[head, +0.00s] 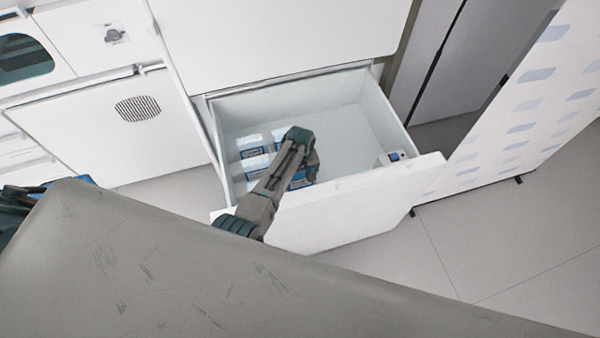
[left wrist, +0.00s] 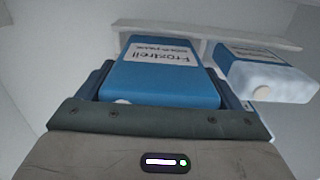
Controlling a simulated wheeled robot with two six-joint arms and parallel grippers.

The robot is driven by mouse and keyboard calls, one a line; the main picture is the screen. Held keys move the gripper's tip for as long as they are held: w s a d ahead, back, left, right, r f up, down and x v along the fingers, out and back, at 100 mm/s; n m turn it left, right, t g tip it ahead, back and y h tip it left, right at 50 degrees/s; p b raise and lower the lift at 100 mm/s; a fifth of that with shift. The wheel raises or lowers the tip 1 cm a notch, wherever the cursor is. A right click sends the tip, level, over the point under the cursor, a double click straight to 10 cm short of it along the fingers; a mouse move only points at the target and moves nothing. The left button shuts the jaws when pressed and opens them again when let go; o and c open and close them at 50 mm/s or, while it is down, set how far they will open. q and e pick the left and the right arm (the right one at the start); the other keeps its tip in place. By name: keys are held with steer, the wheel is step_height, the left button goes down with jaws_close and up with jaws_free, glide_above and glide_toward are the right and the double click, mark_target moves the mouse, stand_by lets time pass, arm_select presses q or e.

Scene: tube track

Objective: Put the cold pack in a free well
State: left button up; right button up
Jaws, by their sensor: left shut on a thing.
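My left gripper (head: 303,160) reaches down into the left part of an open white drawer (head: 345,125). In the left wrist view its fingers are shut on a blue cold pack (left wrist: 160,75) with a white label. A second blue pack (left wrist: 262,75), whitish at its lower part, stands to the right of the held one. In the head view several blue-and-white packs (head: 252,153) sit at the drawer's left side. My gripper and arm hide part of them. I cannot clearly make out which wells are empty. My right gripper is not in view.
A pale ledge (left wrist: 215,32) runs behind the packs in the left wrist view. A small white item with a blue top (head: 397,156) sits at the drawer's front right. The drawer front (head: 350,208) stands up near my arm. The drawer's middle floor looks clear.

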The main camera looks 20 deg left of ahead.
arm_select(q)
steer(key=shift+f+b, duration=0.8)
steer(key=shift+f, duration=0.45)
steer(key=shift+f, duration=0.1)
steer(key=shift+f, duration=0.3)
steer(key=o, duration=0.9)
steer(key=shift+r, duration=0.25)
step_height(320, 180, up, 10)
steer(key=shift+r, duration=0.15)
